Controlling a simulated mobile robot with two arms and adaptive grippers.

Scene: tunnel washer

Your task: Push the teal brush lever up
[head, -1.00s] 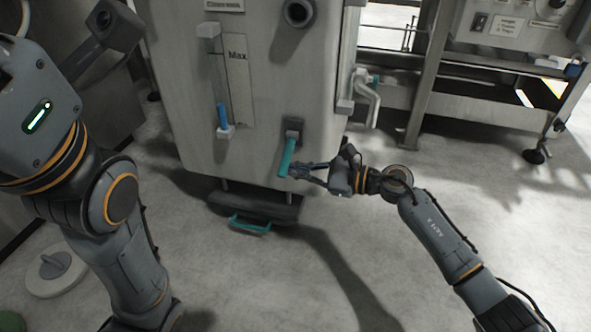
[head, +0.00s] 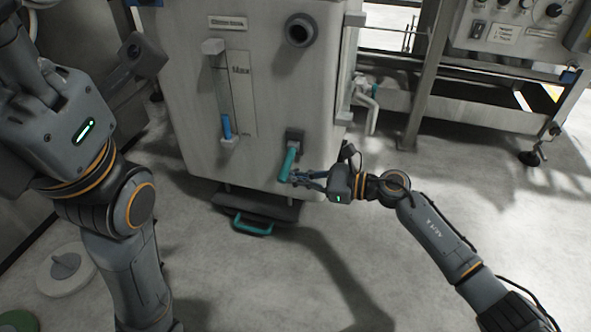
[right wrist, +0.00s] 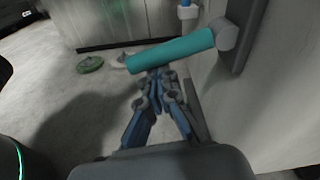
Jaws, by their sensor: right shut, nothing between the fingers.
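The teal lever (head: 287,164) sits on a dark mount on the front of the grey washer cabinet and slants downward in the head view. In the right wrist view the teal lever (right wrist: 172,50) crosses above the fingertips, its free end to the left. My right gripper (head: 294,178) is shut and empty, its fingertips at the lower end of the lever. In the right wrist view the gripper (right wrist: 158,76) is just under the lever; I cannot tell if it touches.
A teal pedal handle (head: 252,224) sticks out low under the washer cabinet (head: 200,140). A gauge with a blue float (head: 227,126) and a dark round port (head: 300,30) are on its front. A metal frame (head: 425,95) stands at right. The floor in front is open.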

